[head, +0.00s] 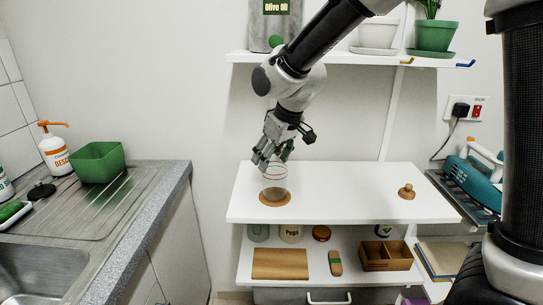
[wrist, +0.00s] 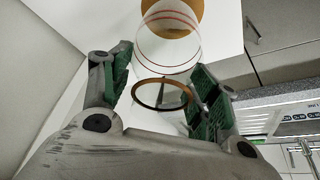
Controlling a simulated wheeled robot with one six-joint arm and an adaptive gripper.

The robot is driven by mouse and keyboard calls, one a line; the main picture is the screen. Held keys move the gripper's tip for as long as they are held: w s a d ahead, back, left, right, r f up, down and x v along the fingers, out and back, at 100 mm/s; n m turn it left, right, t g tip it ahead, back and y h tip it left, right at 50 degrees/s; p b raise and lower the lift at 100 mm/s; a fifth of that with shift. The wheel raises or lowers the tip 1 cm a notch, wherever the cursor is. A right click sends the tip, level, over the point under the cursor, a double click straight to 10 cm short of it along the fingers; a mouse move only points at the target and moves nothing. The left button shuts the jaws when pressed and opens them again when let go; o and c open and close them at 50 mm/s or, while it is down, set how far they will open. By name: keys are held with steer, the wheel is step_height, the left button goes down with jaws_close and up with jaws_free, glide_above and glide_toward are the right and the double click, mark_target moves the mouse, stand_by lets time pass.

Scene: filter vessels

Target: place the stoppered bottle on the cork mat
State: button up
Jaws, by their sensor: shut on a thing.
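A clear glass vessel (head: 274,173) with thin red rings is at the left of the white upper shelf, over the round cork mat (head: 262,200). In the wrist view the glass (wrist: 166,42) lies between and beyond the fingers, with the mat (wrist: 190,14) behind its far end. My gripper (head: 271,159) is at the vessel's top, its green-padded fingers (wrist: 160,62) on either side of it, shut on it. A dark and brown ring (wrist: 162,95) shows at the near end. I cannot tell whether the base touches the mat, nor clearly make out a stopper.
A small knobbed cork piece (head: 406,193) lies at the right of the white shelf (head: 340,190); the middle is clear. A lower shelf holds jars and a wooden box (head: 386,257). A sink counter (head: 130,205) with a green tub (head: 98,163) stands left. A wall shelf hangs above.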

steer(key=o, duration=1.8)
steer(key=shift+f, duration=0.15)
steer(key=shift+c, duration=0.2)
steer(key=shift+r, duration=0.25)
steer(key=v, duration=1.2)
steer(key=d+r+m, duration=0.1)
steer(key=d, duration=0.6)
steer(key=s+d+m+h, duration=0.1)
steer(key=s+d+m, duration=0.15)
steer(key=d, duration=0.45)
steer(key=s+d+m, duration=0.1)
steer(key=s+d, duration=0.3)
steer(key=d, duration=0.3)
steer(key=s+d+f+m+h, duration=0.2)
steer(key=s+d+f+m, duration=0.1)
steer(key=s+d, duration=0.8)
steer(key=s+m, duration=0.1)
steer(key=s, duration=0.2)
steer(key=shift+d+t, duration=0.25)
steer(key=shift+t, duration=0.15)
